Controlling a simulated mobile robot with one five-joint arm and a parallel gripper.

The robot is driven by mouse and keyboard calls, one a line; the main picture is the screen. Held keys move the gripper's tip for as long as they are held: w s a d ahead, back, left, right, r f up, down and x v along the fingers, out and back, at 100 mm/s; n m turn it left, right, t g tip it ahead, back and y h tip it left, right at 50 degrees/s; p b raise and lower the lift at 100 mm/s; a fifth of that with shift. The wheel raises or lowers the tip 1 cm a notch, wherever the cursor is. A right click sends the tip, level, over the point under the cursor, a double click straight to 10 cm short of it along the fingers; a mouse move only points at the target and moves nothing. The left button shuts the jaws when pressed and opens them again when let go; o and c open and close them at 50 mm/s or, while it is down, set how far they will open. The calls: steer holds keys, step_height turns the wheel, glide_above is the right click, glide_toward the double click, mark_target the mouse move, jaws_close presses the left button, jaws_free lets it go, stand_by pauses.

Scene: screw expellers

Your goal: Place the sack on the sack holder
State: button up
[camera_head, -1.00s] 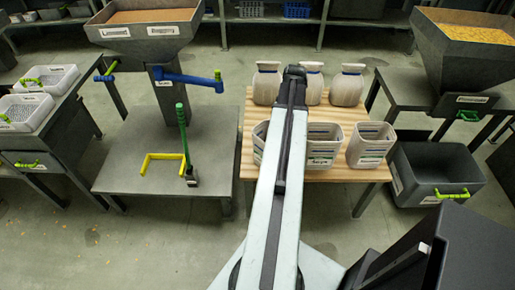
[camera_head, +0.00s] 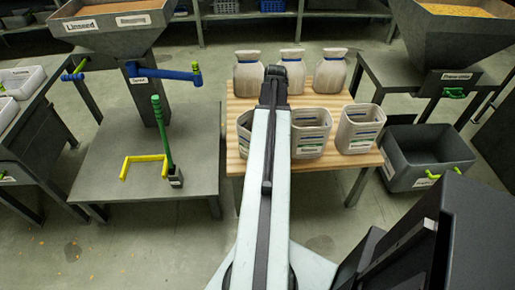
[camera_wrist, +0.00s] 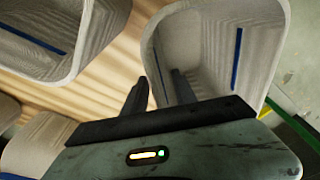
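Three open, pale sacks with blue stripes and labels stand along the near side of a wooden table in the head view: a left one (camera_head: 243,125) partly behind my arm, a middle one (camera_head: 312,138) and a right one (camera_head: 359,130). In the wrist view an open sack (camera_wrist: 225,45) is close to my gripper (camera_wrist: 158,92). The two fingers are apart, near this sack's wall; one appears over its opening. I cannot tell whether they touch it. The yellow U-shaped sack holder (camera_head: 143,160) stands on the grey table at left, beside a green lever (camera_head: 161,133).
Three closed sacks stand behind the open ones, one of them here (camera_head: 247,75). The wooden table (camera_head: 345,170) has little free room. A dark bin (camera_head: 425,155) is on the floor at right. Hoppers stand at back left (camera_head: 115,30) and right (camera_head: 455,40).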

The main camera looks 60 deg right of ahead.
steer(key=shift+w+f, duration=0.1)
steer(key=shift+f, duration=0.8)
steer(key=shift+r, duration=0.2)
jaws_close()
stand_by(0.4)
